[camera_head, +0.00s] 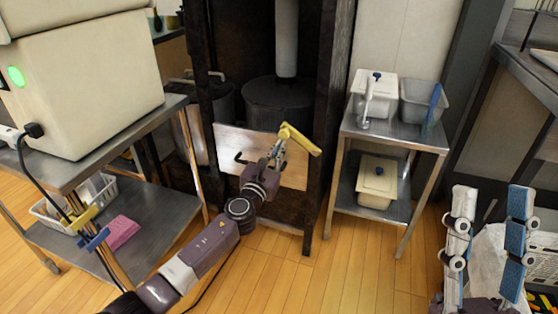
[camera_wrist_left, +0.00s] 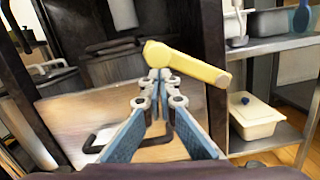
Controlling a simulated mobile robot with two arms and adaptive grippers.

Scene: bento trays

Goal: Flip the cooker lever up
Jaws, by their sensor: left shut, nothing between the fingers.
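The yellow cooker lever (camera_head: 301,139) is at the top edge of a pale wooden panel on the dark cooker. It slants down to the right from its rounded left end. In the left wrist view the lever (camera_wrist_left: 195,66) lies just beyond the fingertips and slopes gently down to the right. My left gripper (camera_head: 277,152) is shut and empty, its tips just below the lever's rounded left end. Whether they touch it I cannot tell. My right gripper (camera_head: 491,192) is open and empty at the lower right, far from the lever.
The wooden panel (camera_head: 228,139) has a dark handle (camera_wrist_left: 99,138). A metal pot (camera_head: 280,101) stands behind it. A metal shelf cart (camera_head: 405,143) with containers stands to the right. A cart with a large beige machine (camera_head: 93,83) is on the left. Wood floor lies open in front.

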